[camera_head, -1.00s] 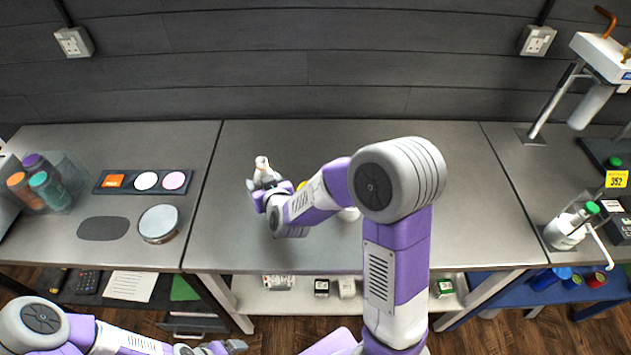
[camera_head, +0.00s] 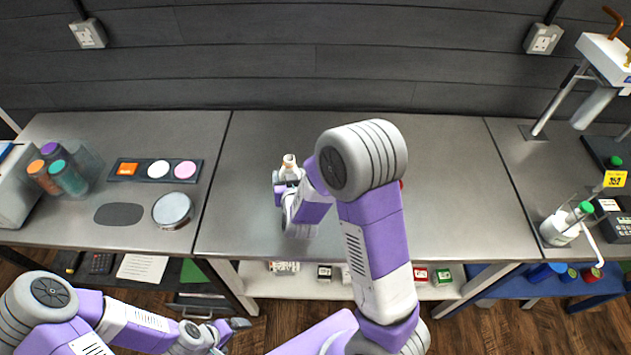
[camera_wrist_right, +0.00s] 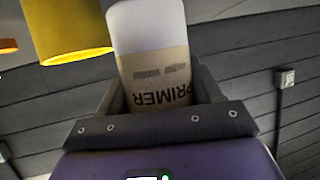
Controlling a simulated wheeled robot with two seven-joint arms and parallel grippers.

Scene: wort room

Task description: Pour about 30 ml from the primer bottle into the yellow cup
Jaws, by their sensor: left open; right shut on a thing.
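The primer bottle (camera_wrist_right: 155,60), white with a beige label, is between the jaws of my right gripper (camera_wrist_right: 160,100), which is shut on it. In the head view the bottle (camera_head: 289,161) shows as a small pale shape at my right gripper (camera_head: 287,178), above the middle table. Its tilt is hard to tell. The yellow cup (camera_wrist_right: 70,30) shows at the upper left of the right wrist view, beside the bottle with a gap visible between them. In the head view my right arm hides the cup. My left gripper (camera_head: 238,324) is open and empty, low in front of the tables.
On the left table are a strip with three coloured discs or tiles (camera_head: 155,170), a round silver dish (camera_head: 172,209), a dark mat (camera_head: 119,214) and several capped bottles (camera_head: 66,177). A green-capped bottle (camera_head: 561,228) stands at right. The middle table's left part is clear.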

